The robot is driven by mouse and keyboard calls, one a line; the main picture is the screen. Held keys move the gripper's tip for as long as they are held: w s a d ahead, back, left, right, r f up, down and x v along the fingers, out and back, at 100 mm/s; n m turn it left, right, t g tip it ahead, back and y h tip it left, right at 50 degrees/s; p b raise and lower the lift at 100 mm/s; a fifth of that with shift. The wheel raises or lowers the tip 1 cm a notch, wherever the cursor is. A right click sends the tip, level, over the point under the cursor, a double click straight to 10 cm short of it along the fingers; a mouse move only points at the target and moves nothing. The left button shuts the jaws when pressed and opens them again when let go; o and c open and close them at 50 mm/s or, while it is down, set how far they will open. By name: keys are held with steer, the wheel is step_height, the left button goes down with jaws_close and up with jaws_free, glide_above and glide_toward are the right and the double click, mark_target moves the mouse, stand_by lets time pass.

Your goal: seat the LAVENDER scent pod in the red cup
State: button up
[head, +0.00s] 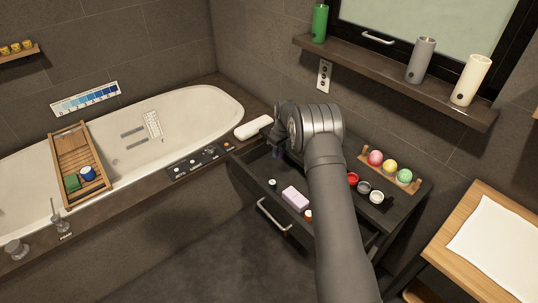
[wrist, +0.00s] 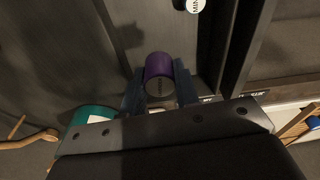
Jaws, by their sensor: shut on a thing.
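My gripper (wrist: 159,88) is shut on a purple pod (wrist: 159,65), one finger on each side of it. In the head view my gripper (head: 277,147) is over the far left part of the open drawer (head: 254,181), with the purple pod small and dark below it. I cannot read a label on the pod. The red cup (head: 352,178) stands on the vanity top, to the right of my arm, in a row with a grey cup (head: 363,187) and a white cup (head: 376,197). The cup's inside is too small to make out.
A pink-lilac block (head: 295,198) and small pods lie in the drawer. A white-topped pod marked "MIN" (wrist: 195,5) shows in the wrist view. A wooden rack with coloured balls (head: 390,168) stands behind the cups. A white rolled item (head: 253,127) lies left of my gripper.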

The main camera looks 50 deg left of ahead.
steer(key=w+d+r, duration=0.1)
steer(key=w+d, duration=0.1)
steer(key=d, duration=0.2)
steer(key=w+d+r+m, duration=0.1)
steer(key=w+d+r, duration=0.1)
steer(key=w+d, duration=0.1)
steer(key=w+d+r+m, duration=0.1)
steer(key=w+d+r, duration=0.1)
steer(key=d, duration=0.4)
steer(key=shift+w+r, duration=0.2)
steer(key=shift+w, duration=0.45)
steer(key=w+d+r+m, duration=0.1)
steer(key=w+d+r, duration=0.1)
steer(key=d, duration=0.6)
steer(key=w+d+r+m, duration=0.2)
steer(key=d+r, duration=0.1)
steer(key=d, duration=0.4)
steer(key=shift+t, duration=0.3)
steer(key=shift+s+d+f, duration=0.1)
steer(key=shift+s+f, duration=0.05)
steer(key=shift+f, duration=1.9)
steer(key=shift+s+f, duration=0.1)
steer(key=shift+f, duration=2.15)
